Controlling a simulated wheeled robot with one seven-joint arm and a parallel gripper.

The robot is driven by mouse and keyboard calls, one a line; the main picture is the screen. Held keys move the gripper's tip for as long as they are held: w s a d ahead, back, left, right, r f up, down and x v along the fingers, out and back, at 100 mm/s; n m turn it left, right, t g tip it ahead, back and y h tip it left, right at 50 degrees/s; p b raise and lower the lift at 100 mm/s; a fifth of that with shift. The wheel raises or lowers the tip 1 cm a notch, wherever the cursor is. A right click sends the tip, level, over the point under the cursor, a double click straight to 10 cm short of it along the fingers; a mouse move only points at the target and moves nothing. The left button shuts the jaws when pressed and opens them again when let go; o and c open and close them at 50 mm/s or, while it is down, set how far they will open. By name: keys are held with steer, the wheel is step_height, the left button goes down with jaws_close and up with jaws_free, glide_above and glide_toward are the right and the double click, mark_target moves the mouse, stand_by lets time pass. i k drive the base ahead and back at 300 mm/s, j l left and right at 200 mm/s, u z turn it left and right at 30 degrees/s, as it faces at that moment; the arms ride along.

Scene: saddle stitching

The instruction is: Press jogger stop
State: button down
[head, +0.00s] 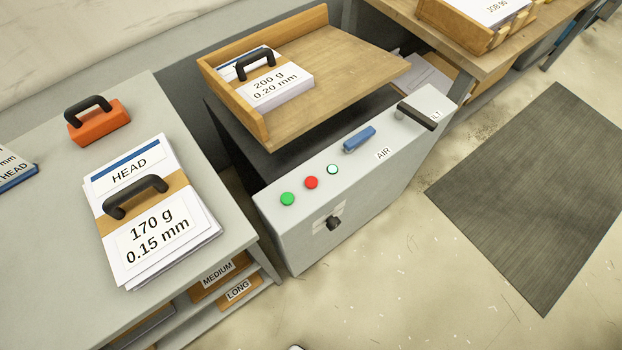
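The jogger (336,192) is a grey cabinet in the middle of the head view with a sloped top panel. A red button (311,183) sits on the panel between a green button (288,199) to its left and a small pale button with a dark rim (333,169) to its right. No label for the red button is readable. A black knob (334,223) is on the front face below the buttons. The jogger's wooden tray (350,70) holds a paper stack (278,92) marked 200 g, 0.20 mm.
A blue lever (359,139) by the AIR label and a black handle (416,117) are farther right on the panel. A grey table (50,270) at left holds a HEAD paper stack (150,245) and an orange block (98,127). Floor in front is clear, with a dark mat (540,190).

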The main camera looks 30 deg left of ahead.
mark_target(311, 181)
steer(key=i+u, duration=0.1)
steer(key=u, duration=0.25)
steer(key=l+u, duration=0.1)
steer(key=u, duration=0.25)
steer(key=i+l+u, duration=0.1)
steer(key=u, duration=0.25)
